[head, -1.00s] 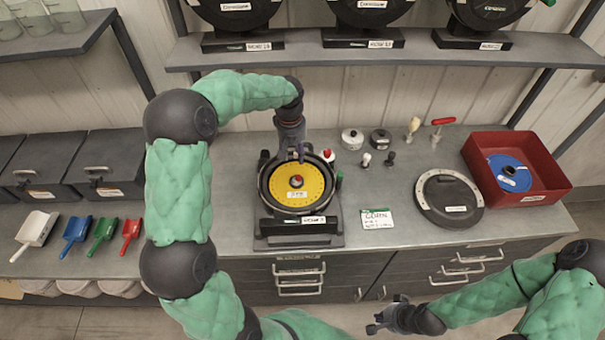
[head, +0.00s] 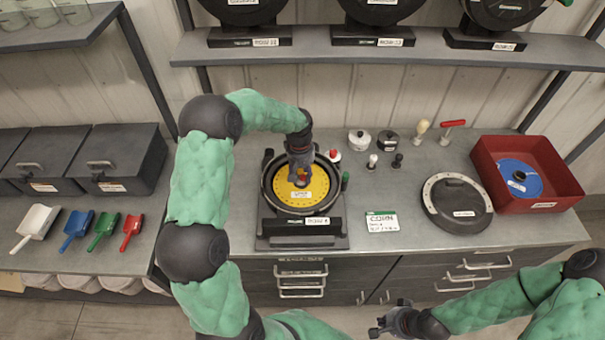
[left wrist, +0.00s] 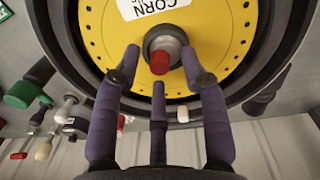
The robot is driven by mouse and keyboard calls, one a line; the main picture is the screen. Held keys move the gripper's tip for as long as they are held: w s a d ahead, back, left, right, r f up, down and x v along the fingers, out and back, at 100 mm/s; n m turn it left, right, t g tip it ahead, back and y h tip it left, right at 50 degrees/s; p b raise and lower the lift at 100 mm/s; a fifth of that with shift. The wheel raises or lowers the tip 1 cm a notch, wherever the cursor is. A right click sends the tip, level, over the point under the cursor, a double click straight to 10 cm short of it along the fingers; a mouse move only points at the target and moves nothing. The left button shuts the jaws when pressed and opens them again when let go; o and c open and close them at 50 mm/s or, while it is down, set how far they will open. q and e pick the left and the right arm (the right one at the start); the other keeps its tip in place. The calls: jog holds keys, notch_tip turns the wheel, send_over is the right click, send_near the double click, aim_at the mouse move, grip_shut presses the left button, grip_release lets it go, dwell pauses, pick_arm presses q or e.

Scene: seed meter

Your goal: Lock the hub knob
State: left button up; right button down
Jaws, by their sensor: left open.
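The disc (head: 318,190) lies in the black seed meter (head: 330,222) on the bench and carries a CORN label. My left gripper (head: 301,178) points down over the hub. In the left wrist view its fingers (left wrist: 162,68) are spread around the knob, with no clear contact visible. In the head view the gripper partly hides the knob. My right gripper (head: 377,332) is low at the bottom edge, away from the bench top; its fingers are too small to read.
A CORN card (head: 382,222) and a black round cover (head: 457,201) lie right of the meter. A red bin (head: 553,200) holds a blue disc (head: 520,178). Small knobs and tools stand behind. Coloured scoops (head: 103,228) lie at left.

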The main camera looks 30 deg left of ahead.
pick_arm(q)
jog(key=shift+f, duration=0.25)
grip_shut()
